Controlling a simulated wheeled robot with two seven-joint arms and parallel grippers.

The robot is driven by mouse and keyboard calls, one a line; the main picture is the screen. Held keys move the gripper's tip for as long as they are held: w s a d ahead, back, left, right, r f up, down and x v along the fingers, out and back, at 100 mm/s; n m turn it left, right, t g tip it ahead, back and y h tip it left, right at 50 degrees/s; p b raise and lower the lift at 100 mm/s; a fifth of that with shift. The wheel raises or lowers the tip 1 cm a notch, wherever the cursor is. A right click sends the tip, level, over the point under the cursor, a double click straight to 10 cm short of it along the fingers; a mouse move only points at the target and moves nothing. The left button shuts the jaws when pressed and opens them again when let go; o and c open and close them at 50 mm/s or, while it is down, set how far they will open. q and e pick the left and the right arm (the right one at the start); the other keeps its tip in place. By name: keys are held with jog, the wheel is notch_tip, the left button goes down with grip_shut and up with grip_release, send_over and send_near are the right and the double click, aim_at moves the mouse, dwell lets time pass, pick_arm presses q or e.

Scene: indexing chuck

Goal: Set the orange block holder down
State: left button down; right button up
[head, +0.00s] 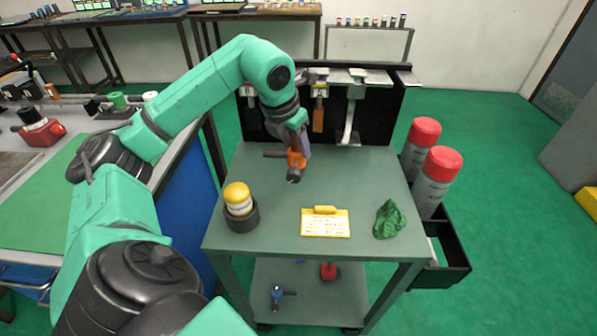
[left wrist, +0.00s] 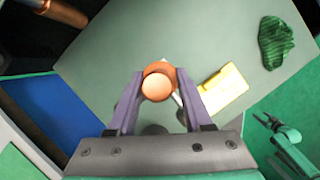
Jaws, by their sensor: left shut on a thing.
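My left gripper (head: 296,160) is above the back half of the cart top in the head view. It is shut on the orange block holder (head: 297,159), which is mostly covered by the fingers there. In the left wrist view the holder's round orange top (left wrist: 158,86) sits between the two purple fingers (left wrist: 158,95). Dark parts show just beside and below the holder in the head view. I cannot tell whether its lower end touches the cart top (head: 350,175). My right gripper (left wrist: 270,124) appears small at the lower right of the left wrist view, off the cart.
A yellow-capped container (head: 238,196) in a dark ring stands front left. A yellow card (head: 325,222) and a green cloth (head: 389,219) lie front right. A black tool panel (head: 375,120) rises behind. Spray cans (head: 436,177) stand right of the cart. The cart's middle is clear.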

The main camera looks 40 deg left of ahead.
aim_at(294, 160)
pick_arm(q)
notch_tip(294, 160, down, 6)
jog(key=shift+f+b, duration=0.1)
jog(key=shift+b, duration=0.25)
pick_arm(e)
jog(key=shift+d+f, duration=0.4)
jog(key=shift+f, duration=0.15)
jog(key=shift+f, duration=0.1)
pick_arm(q)
jog(key=shift+c, duration=1.5)
grip_release()
jog(key=shift+s, duration=0.1)
jog(key=shift+r, duration=0.2)
jog(key=v, duration=1.1)
jog(key=shift+s+r+p, duration=0.2)
jog(key=shift+r+p, duration=0.1)
jog(key=shift+p, duration=0.15)
pick_arm(e)
jog(key=shift+a+r, duration=0.1)
jog(key=shift+r, duration=0.45)
